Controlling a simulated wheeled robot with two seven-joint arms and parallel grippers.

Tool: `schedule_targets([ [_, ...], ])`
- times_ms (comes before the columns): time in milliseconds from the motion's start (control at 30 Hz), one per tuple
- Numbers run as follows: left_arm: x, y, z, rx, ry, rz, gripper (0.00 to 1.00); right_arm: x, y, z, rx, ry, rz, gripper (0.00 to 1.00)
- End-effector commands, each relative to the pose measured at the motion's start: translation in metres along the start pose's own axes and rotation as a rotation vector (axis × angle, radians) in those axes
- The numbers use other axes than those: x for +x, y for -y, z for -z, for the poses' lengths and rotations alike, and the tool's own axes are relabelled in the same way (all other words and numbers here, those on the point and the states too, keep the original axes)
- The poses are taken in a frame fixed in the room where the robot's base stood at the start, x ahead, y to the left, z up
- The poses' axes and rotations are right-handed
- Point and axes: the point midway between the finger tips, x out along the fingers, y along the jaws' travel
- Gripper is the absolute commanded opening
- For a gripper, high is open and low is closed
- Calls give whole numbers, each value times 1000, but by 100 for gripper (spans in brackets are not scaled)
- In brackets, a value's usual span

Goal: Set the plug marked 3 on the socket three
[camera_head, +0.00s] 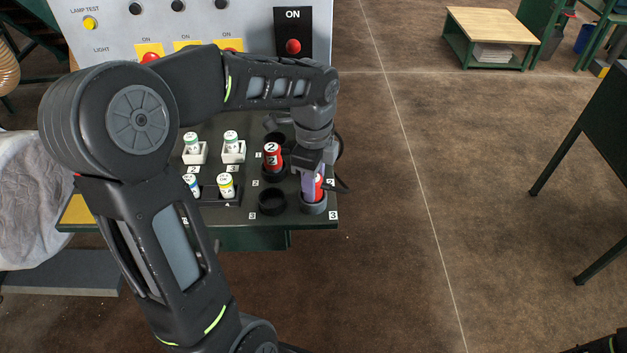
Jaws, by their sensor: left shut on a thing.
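My left gripper (312,187) points down at the right front of the dark green table, its fingers shut on a red plug (319,186). The plug is partly covered by the fingers, and its number cannot be read. Its lower end is at a dark round socket (314,207) beside a label 3; I cannot tell whether it is seated. To the left is an empty dark socket (271,203), also with a label 3 nearby. A red plug marked 2 (272,155) stands upright in a socket behind. My right gripper is out of view.
A grey control panel (120,25) rises behind. My left arm hides part of the table. Open floor lies to the right.

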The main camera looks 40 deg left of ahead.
Motion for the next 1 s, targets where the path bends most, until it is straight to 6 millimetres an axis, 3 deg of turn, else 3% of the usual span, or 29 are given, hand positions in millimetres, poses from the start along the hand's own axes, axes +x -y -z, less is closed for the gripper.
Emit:
schedule_targets([
  [133,0,0,0,0,0,0,45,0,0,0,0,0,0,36],
  [433,0,0,0,0,0,0,45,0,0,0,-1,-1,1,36],
  [1000,-47,0,0,0,0,0,45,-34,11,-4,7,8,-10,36],
])
